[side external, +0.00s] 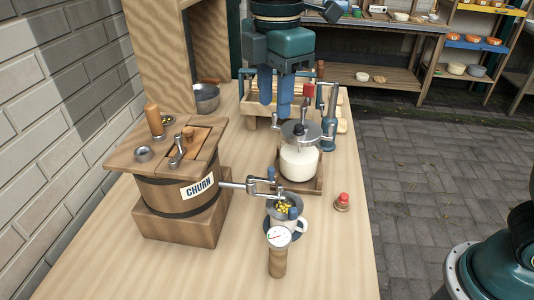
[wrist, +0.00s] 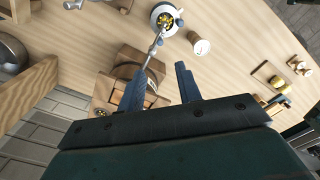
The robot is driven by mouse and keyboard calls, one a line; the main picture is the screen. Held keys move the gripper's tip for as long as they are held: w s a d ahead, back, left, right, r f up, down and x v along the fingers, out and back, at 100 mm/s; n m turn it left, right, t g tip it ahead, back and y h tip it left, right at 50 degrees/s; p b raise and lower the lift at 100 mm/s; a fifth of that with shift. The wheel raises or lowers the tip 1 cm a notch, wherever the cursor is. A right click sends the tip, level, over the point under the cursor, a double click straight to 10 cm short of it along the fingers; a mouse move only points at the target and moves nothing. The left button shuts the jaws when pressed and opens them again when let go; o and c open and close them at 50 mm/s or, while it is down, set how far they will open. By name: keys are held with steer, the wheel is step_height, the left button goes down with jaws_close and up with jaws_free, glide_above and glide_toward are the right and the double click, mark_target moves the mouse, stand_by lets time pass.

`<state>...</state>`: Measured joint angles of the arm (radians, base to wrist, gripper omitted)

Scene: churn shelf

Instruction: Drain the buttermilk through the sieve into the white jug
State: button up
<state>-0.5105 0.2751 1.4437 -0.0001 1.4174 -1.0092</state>
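The wooden churn (side external: 205,204), labelled CHURN, stands on a block at the left of the bench. A metal spout (side external: 238,186) with a small upright blue-tipped tap (side external: 271,174) runs from its side. The spout's end is over a grey sieve (side external: 273,208) holding yellow lumps, which also shows in the wrist view (wrist: 166,19). The sieve sits on the white jug (side external: 282,226), mostly hidden beneath it. No stream is discernible. My gripper (side external: 275,108) is open and empty, high behind the churn and sieve; its spread blue fingers show in the wrist view (wrist: 160,82).
A glass jar (side external: 299,162) of white liquid with a metal lid stands behind the sieve. A dial gauge (side external: 278,238) on a wooden handle stands in front. A red-topped item (side external: 342,201) is to the right.

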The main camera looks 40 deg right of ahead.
mark_target(272, 168)
steer(key=shift+a+f, duration=0.1)
steer(key=shift+a, duration=0.1)
step_height(272, 168, down, 14)
steer(key=shift+r, duration=0.15)
stand_by(0.7)
jaws_close()
